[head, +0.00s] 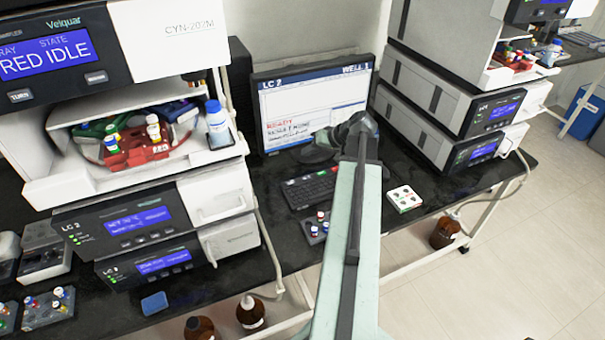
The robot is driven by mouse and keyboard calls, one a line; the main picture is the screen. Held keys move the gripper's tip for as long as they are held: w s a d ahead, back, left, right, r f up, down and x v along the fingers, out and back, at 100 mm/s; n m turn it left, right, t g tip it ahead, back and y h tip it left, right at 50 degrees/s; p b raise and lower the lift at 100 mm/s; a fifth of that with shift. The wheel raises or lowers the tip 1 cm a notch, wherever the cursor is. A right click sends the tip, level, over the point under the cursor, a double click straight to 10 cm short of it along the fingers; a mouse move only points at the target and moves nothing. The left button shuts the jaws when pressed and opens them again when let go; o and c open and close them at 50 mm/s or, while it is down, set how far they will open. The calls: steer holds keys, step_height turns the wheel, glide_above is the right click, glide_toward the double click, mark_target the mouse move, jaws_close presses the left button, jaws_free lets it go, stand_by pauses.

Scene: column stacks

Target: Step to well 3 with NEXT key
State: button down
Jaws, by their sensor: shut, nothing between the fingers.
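The monitor (312,90) stands at the back of the black bench. Its screen is headed LC 2 at left and WELL with a digit at right that looks like 1. Lower lines seem to read READY and RESULT NONE. My arm hides part of the area right of the keyboard.
The left instrument stack has an open sampler bay with a red vial rack (135,152) and a white bottle (217,125). A small vial rack (316,228) sits in front of the keyboard. A white box (404,199) lies to the right, before the right stack (440,100).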

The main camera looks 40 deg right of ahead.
mark_target(309, 179)
step_height(309, 179, down, 9)
steer(key=b, duration=0.8)
steer(key=shift+s+r+b, duration=0.1)
steer(key=shift+s+b, duration=0.05)
steer(key=shift+b, duration=0.25)
stand_by(1.4)
steer(key=shift+f+b, duration=0.4)
steer(key=shift+f+b, duration=0.4)
stand_by(0.4)
stand_by(0.4)
steer(key=shift+r+p, duration=0.85)
